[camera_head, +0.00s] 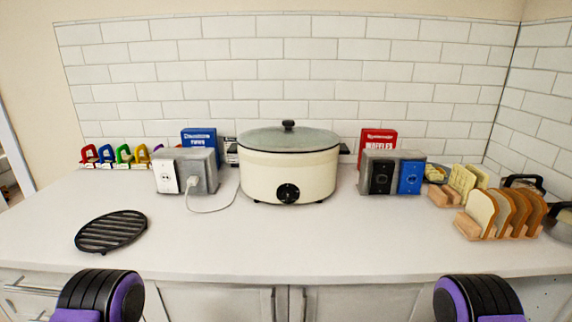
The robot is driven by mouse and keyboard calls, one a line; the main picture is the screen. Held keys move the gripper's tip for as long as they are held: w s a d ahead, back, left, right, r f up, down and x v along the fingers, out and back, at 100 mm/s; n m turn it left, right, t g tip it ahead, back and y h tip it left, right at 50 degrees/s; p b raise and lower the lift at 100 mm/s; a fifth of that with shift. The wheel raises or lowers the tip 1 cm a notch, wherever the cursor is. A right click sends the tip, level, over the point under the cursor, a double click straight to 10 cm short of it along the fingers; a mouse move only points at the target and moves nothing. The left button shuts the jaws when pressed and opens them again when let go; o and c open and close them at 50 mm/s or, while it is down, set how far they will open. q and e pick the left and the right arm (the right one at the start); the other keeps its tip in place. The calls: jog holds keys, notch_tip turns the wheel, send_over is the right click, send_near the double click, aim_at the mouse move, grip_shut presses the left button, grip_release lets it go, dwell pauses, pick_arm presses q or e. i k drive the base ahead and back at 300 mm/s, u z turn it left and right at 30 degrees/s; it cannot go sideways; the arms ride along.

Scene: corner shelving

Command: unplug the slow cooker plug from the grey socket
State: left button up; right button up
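The cream slow cooker (288,178) with a glass lid stands at the middle of the counter against the tiled wall. Its white cord (212,211) runs left along the counter to a white plug (192,183). The plug sits at the front of the grey socket (203,174), on the right half of the left outlet box. A white socket (167,177) is beside it on the left half, with nothing in it. Neither of my grippers is in view; only black and purple parts of my arms show at the bottom left and right edges.
A round black trivet (111,232) lies at the front left. A second box holds a black socket (380,177) and a blue socket (410,177). Bread slices (481,214) stand in a wooden rack on the right. The front middle of the counter is clear.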

aim_at(192, 181)
jog(key=z, duration=1.05)
jog(key=k, duration=1.2)
jog(key=u, duration=0.6)
jog(key=i, duration=1)
